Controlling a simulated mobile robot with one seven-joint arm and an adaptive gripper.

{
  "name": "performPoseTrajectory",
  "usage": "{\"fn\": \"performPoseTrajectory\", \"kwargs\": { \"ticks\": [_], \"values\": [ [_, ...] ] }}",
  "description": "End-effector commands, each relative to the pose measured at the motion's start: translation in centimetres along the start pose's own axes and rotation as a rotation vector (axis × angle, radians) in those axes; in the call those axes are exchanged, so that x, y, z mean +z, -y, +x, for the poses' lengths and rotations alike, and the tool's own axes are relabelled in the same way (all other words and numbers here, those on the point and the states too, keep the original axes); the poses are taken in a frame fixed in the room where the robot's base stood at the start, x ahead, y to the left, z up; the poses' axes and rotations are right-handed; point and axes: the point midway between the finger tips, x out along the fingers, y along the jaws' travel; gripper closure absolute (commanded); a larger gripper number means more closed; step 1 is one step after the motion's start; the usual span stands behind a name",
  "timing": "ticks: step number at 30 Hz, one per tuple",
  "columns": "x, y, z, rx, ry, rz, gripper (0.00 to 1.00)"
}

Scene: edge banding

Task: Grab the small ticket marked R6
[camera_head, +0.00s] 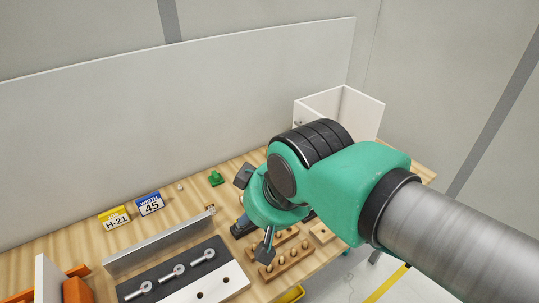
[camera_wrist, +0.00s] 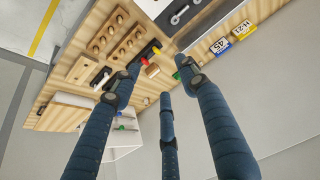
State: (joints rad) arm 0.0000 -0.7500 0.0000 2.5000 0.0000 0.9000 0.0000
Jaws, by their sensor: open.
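I cannot read R6 on anything in either view. A yellow card marked H-21 (camera_head: 115,217) and a blue card marked 45 (camera_head: 150,204) stand at the back left of the bench. The same cards show in the wrist view, yellow (camera_wrist: 243,30) and blue (camera_wrist: 220,46). My gripper (camera_wrist: 160,76) is open, its three dark blue fingers spread above the bench with nothing between them. In the head view my green wrist hides most of the gripper and the bench under it.
A metal fence (camera_head: 160,241) and a dark plate with bolts (camera_head: 172,272) lie at left. Wooden peg blocks (camera_head: 287,262) sit at the front. A small green object (camera_head: 216,178) stands at the back. A white open box (camera_head: 365,112) is at the far right, before a pale wall.

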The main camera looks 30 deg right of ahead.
Motion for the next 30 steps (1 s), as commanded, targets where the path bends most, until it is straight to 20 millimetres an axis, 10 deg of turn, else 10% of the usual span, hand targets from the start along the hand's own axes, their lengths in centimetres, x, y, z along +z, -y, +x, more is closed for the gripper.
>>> {"fn": "performPoseTrajectory", "kwargs": {
  "ticks": [17, 30],
  "values": [
    [-0.6, -0.1, 0.0, 0.0, 0.001, 0.024, 0.5],
    [-8.4, -1.8, 1.3, 0.004, 0.024, 0.414, 0.5]
  ]
}}
